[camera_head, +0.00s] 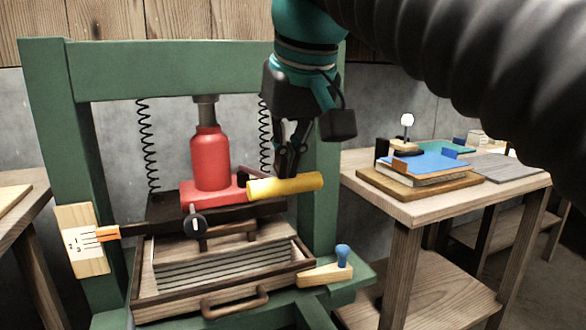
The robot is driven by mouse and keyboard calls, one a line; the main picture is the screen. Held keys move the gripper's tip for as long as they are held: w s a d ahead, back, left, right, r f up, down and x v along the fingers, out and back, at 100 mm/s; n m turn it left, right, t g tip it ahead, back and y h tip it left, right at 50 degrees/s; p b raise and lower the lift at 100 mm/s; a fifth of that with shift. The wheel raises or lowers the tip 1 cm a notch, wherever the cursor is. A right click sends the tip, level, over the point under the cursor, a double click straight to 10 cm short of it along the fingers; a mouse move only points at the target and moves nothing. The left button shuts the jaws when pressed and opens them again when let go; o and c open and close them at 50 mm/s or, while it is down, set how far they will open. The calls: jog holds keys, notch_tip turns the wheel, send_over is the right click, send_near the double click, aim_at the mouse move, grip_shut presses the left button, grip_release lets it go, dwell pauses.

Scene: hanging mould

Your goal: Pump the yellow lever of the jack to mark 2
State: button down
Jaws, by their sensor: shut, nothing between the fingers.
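The red jack (210,160) stands on a dark plate inside the green press frame (170,70). Its yellow lever (285,186) sticks out to the right from the jack's base and lies close to level. My gripper (287,174) points down with its fingers shut, just above or touching the lever's upper side; I cannot tell if there is contact. A pale wooden scale (80,240) with marks hangs on the left post, and an orange pointer (108,233) lies across its right part. The mark numbers are too small to read. A black knob (194,225) sits below the jack.
A wooden mould with a handle (235,303) lies under the plate. A blue-knobbed peg (342,254) stands at the frame's right foot. Coil springs (148,145) hang on both sides of the jack. A side table (410,207) at right carries books and small items.

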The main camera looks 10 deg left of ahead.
jog(key=shift+f+b, duration=4.4)
jog(key=shift+f, duration=1.95)
notch_tip(320, 180, up, 12)
jog(key=p, duration=1.1)
jog(key=shift+r, duration=1)
jog(key=shift+f+b, duration=0.1)
jog(key=shift+b, duration=0.25)
notch_tip(320, 180, down, 14)
jog(key=b, duration=1.1)
notch_tip(320, 180, up, 12)
jog(key=p, duration=1.2)
jog(key=shift+r+b, duration=0.4)
jog(key=shift+r, duration=0.7)
